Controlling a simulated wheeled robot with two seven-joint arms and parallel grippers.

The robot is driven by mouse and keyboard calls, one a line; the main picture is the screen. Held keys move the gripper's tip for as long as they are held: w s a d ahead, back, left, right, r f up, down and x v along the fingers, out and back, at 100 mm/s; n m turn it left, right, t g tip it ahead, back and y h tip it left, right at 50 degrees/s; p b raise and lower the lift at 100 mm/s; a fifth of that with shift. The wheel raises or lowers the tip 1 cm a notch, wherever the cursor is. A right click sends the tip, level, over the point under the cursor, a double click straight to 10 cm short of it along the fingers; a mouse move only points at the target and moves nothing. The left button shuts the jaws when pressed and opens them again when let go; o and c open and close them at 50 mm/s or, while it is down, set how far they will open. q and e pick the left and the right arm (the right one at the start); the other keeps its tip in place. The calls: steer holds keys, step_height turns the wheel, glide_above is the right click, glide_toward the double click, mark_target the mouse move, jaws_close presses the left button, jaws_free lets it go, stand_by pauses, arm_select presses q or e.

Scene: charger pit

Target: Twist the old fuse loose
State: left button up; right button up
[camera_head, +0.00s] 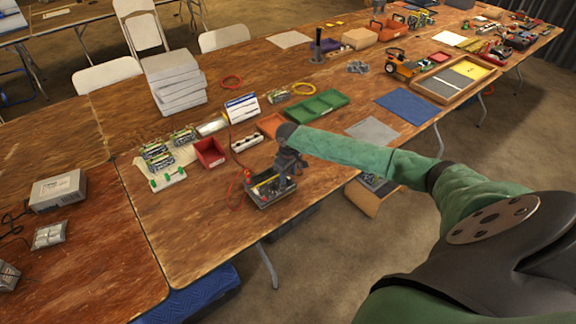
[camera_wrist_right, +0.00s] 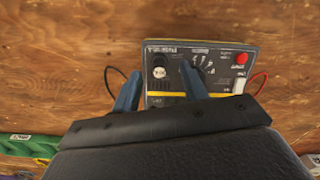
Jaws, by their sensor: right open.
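The charger (camera_head: 262,192) is a dark box on the front part of the wooden table; its panel (camera_wrist_right: 178,98) faces me in the right wrist view. On the panel's left is a round black holder with a pale cap (camera_wrist_right: 160,74), which looks like the old fuse. My right gripper (camera_head: 288,164) is over the charger. In the right wrist view its two blue fingers (camera_wrist_right: 160,68) are apart, one on each side of the fuse in the picture, with nothing between them gripped. I cannot tell how far above the fuse they are. My left gripper is not in view.
A black dial (camera_wrist_right: 203,66), a red button (camera_wrist_right: 241,58) and a white switch (camera_wrist_right: 239,86) share the panel. A red bin (camera_head: 209,153), a white stand with green pegs (camera_head: 168,179) and a green tray (camera_head: 318,106) stand nearby.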

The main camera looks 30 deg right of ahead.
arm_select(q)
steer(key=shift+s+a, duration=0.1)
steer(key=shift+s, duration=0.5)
arm_select(e)
steer(key=shift+f, duration=0.55)
steer(key=c, duration=0.8)
steer(key=shift+n+p, duration=0.35)
steer(key=shift+n, duration=0.75)
steer(key=shift+c, duration=0.4)
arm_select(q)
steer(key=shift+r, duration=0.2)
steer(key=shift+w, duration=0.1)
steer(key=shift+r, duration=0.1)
arm_select(e)
steer(key=shift+n, duration=0.6)
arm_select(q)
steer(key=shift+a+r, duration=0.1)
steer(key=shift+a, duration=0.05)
arm_select(e)
steer(key=shift+n, duration=0.6)
